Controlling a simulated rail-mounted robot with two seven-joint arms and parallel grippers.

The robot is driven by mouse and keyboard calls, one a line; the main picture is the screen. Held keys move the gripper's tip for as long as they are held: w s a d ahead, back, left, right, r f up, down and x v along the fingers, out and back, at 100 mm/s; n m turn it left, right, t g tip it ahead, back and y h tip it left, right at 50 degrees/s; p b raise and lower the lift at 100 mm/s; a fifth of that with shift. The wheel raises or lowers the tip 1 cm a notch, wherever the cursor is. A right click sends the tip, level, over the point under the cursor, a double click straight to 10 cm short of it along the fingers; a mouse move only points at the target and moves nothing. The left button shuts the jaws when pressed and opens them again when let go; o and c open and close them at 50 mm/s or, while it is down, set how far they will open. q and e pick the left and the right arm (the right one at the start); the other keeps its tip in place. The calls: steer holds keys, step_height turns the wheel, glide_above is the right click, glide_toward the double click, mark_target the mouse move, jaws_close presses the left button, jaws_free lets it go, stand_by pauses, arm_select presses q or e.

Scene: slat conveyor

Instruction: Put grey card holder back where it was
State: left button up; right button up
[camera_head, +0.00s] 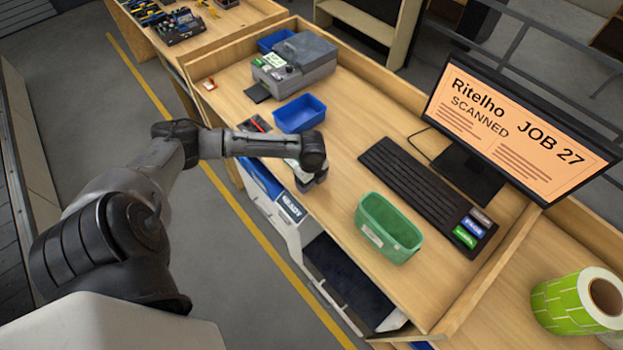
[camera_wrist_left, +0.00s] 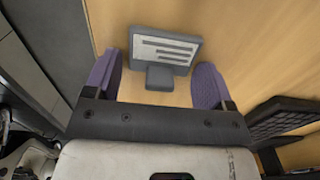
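The grey card holder (camera_wrist_left: 196,44) stands on the wooden desk in the left wrist view, with a white card bearing grey lines on its face and a small grey block at its lower front. My left gripper (camera_wrist_left: 157,80) is open, its two purple fingers on either side of the block and apart from it. In the head view my left gripper (camera_head: 312,182) is low over the desk's front edge; my arm hides the holder there. My right gripper is not in view.
On the desk (camera_head: 350,110) are a blue bin (camera_head: 300,113), a green bin (camera_head: 388,228), a black keyboard (camera_head: 408,180), a grey machine (camera_head: 295,62) and a monitor (camera_head: 520,125) reading SCANNED, JOB 27. Bare wood lies between the blue bin and the keyboard.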

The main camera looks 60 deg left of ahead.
arm_select(q)
steer(key=shift+o, duration=0.9)
